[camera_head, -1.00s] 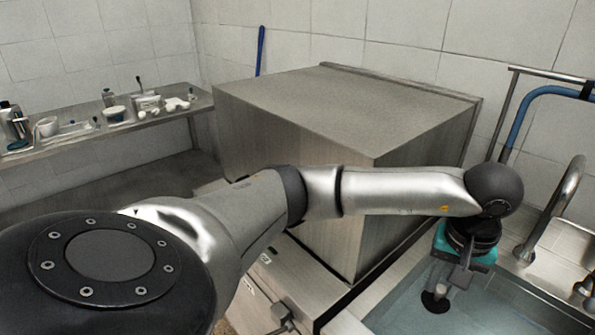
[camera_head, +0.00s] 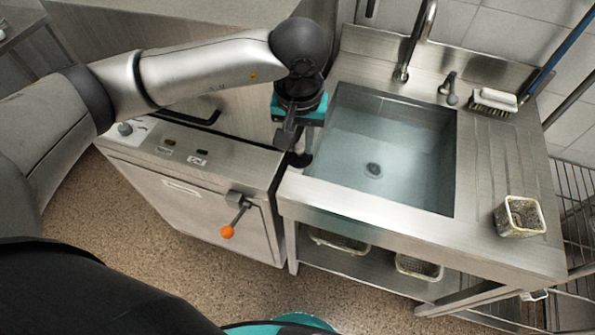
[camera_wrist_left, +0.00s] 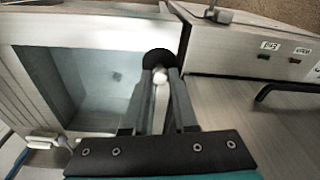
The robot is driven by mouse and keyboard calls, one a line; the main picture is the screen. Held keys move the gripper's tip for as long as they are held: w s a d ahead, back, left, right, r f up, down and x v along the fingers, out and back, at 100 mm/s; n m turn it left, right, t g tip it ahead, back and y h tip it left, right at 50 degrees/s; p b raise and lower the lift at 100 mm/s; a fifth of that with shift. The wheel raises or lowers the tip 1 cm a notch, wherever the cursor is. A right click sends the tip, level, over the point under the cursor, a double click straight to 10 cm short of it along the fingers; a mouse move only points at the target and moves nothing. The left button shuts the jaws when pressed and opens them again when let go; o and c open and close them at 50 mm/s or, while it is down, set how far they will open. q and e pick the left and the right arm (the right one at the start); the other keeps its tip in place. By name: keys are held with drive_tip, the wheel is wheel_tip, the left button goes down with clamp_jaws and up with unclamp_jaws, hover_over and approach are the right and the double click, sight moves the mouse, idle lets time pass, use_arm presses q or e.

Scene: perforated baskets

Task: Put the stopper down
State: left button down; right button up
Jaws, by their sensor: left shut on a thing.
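The stopper (camera_head: 302,160) is a black disc with a pale knob; it also shows in the wrist view (camera_wrist_left: 158,58). My left gripper (camera_head: 296,146) points down and is shut on the stopper's knob, seen between the two fingers in the wrist view (camera_wrist_left: 160,78). In the head view, the stopper is at the left rim of the sink (camera_head: 372,207), outside the basin. I cannot tell whether it touches the metal. The basin holds clear water, and its dark drain (camera_head: 373,170) shows at the bottom. My right gripper is not in view.
A steel machine with an orange-tipped handle (camera_head: 227,232) stands left of the sink. A faucet (camera_head: 408,60), a small tap (camera_head: 449,88) and a brush (camera_head: 494,100) are behind the basin. A perforated basket (camera_head: 520,217) stands on the right drainboard, which has free room.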

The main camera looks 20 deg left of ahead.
use_arm(q)
wheel_tip(320, 180, down, 11)
drive_tip(key=shift+r, duration=0.2)
drive_tip(key=shift+b, duration=0.3)
drive_tip(key=shift+f, duration=0.2)
drive_tip(key=c, duration=0.7)
unclamp_jaws()
drive_tip(key=r, duration=0.4)
drive_tip(key=s+r, duration=0.1)
drive_tip(key=r, duration=0.7)
drive_tip(key=shift+s+r, duration=0.2)
drive_tip(key=shift+s, duration=0.05)
